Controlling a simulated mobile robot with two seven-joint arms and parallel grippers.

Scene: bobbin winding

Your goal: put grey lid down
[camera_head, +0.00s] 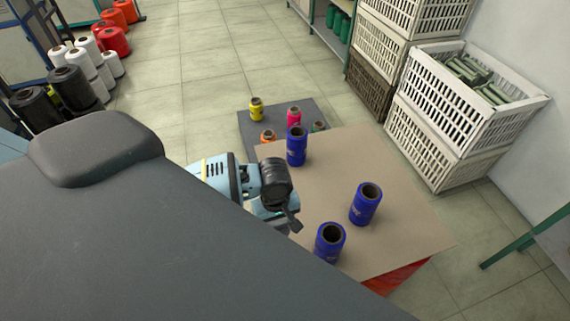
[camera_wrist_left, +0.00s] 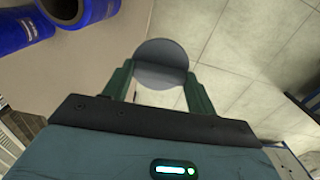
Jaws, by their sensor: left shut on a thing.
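The grey lid (camera_wrist_left: 161,62) is a round flat disc. In the left wrist view it sits between the two dark green fingers of my left gripper (camera_wrist_left: 158,80), which is shut on it. Behind the lid are the edge of the brown board and the tiled floor. In the head view my left gripper (camera_head: 291,217) is over the left side of the brown board (camera_head: 330,180), and the lid cannot be made out there. My right gripper is not in view.
Three blue spools stand on the board: one at the back (camera_head: 297,147), one at the right (camera_head: 365,204), one in front (camera_head: 329,243). A dark grey panel (camera_head: 250,125) behind holds several coloured spools. White crates (camera_head: 455,110) stand at the right. Red material (camera_head: 400,277) shows beneath the board.

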